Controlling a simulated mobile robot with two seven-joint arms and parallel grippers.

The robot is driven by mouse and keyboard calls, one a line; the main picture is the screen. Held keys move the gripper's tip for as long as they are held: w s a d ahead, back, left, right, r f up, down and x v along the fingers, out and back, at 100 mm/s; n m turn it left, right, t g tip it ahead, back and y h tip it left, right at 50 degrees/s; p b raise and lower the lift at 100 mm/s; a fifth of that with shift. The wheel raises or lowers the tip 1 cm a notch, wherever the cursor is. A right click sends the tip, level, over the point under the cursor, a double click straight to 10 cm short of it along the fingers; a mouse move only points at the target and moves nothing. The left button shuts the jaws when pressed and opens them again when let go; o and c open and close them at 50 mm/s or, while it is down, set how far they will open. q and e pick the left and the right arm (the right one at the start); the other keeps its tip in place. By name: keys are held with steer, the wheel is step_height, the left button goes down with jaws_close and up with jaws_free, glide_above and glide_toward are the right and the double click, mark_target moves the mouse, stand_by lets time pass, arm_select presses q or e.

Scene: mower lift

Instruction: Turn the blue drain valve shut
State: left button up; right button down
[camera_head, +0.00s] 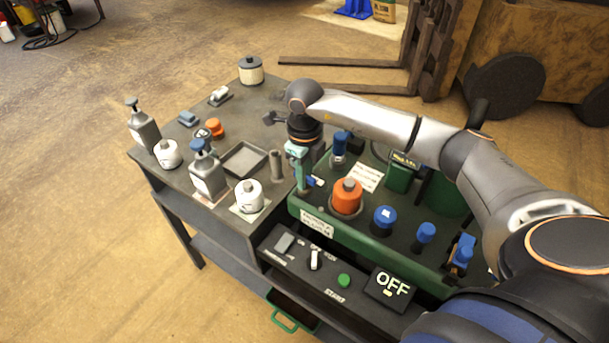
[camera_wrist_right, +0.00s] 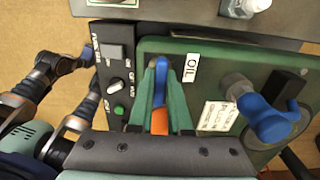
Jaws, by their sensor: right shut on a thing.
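My right gripper (camera_head: 302,174) reaches down at the left edge of the green machine deck (camera_head: 330,222). In the right wrist view, its two green fingers (camera_wrist_right: 162,92) are closed around a blue lever (camera_wrist_right: 160,78) beside a label reading OIL (camera_wrist_right: 191,68). I take this lever to be the blue drain valve. It points along the fingers, and its lower part is hidden between them. In the head view only a small bit of blue (camera_head: 313,182) shows by the fingertips. My left gripper is not visible in the head view.
A tall blue-topped fitting (camera_head: 340,143) stands close behind the gripper, and an orange-capped filter (camera_head: 346,197) stands to its right. Several blue caps line the deck. A switch panel (camera_head: 318,270) and OFF display (camera_head: 391,284) are in front. Bottles crowd the grey table (camera_head: 243,160).

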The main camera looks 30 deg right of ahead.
stand_by(0.3)
steer(key=c, duration=0.9)
jaws_free()
steer(key=shift+o, duration=0.2)
steer(key=shift+r, duration=0.15)
step_height(320, 180, up, 12)
steer(key=shift+r+b, duration=0.15)
steer(key=shift+b, duration=0.3)
